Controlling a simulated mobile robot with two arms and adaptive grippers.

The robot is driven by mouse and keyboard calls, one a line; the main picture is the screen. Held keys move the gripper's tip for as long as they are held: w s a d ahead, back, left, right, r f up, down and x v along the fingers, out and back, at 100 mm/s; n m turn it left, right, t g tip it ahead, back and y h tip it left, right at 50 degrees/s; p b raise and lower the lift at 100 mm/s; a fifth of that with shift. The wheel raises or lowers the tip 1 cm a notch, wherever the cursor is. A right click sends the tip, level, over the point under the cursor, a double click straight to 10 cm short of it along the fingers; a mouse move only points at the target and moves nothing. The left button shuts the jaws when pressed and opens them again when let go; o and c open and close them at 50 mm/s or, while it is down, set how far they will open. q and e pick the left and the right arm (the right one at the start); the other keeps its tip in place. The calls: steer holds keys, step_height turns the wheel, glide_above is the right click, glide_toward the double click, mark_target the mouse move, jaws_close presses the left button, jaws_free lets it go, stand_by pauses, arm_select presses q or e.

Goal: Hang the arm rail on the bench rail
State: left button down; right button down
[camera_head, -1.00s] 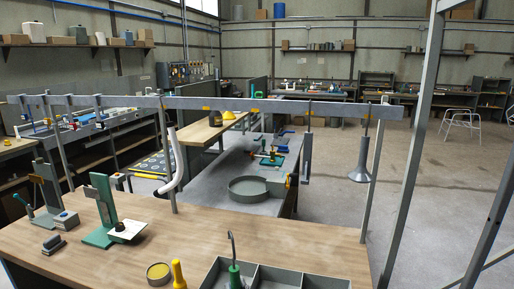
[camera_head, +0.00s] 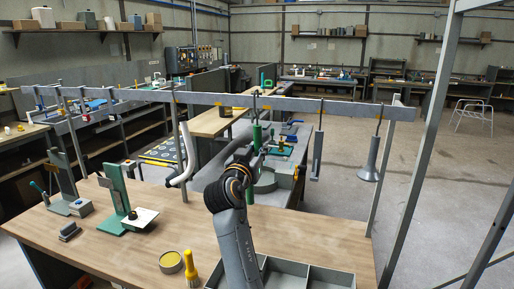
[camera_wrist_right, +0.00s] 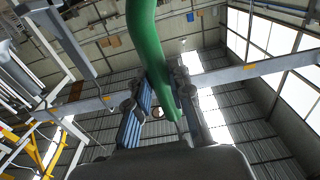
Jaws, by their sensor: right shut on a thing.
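The arm rail, seen as a green tube (camera_head: 257,133), is upright at the bench rail (camera_head: 345,109), with a thin dark hook at its top by the rail's upper edge. I cannot tell whether the hook rests on the rail. My right gripper (camera_head: 257,152) is shut on the green tube below the rail. In the right wrist view the green arm rail (camera_wrist_right: 146,40) curves between the two fingers (camera_wrist_right: 160,100), and the bench rail (camera_wrist_right: 235,73) crosses behind them. My left gripper is out of view.
A white bent tube (camera_head: 185,155) hangs to the left; a grey bar (camera_head: 317,155) and a grey cone (camera_head: 371,160) hang to the right. A grey tray (camera_head: 310,277), a yellow bottle (camera_head: 191,272) and a yellow-topped tin (camera_head: 171,262) stand on the wooden bench (camera_head: 130,260).

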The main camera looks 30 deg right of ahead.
steer(key=shift+d, duration=0.1)
steer(key=shift+s+b, duration=0.1)
steer(key=shift+b, duration=0.2)
steer(key=shift+f+b+x, duration=0.2)
steer(key=shift+b+x, duration=0.1)
steer(key=shift+x, duration=0.6)
steer(key=shift+f+b+x, duration=0.15)
steer(key=shift+b+x, duration=0.1)
steer(key=shift+x, duration=0.6)
steer(key=shift+f+b+x, duration=0.2)
steer(key=shift+b+x, duration=0.1)
steer(key=shift+x, duration=0.6)
steer(key=shift+b, duration=0.45)
steer(key=shift+d, duration=0.1)
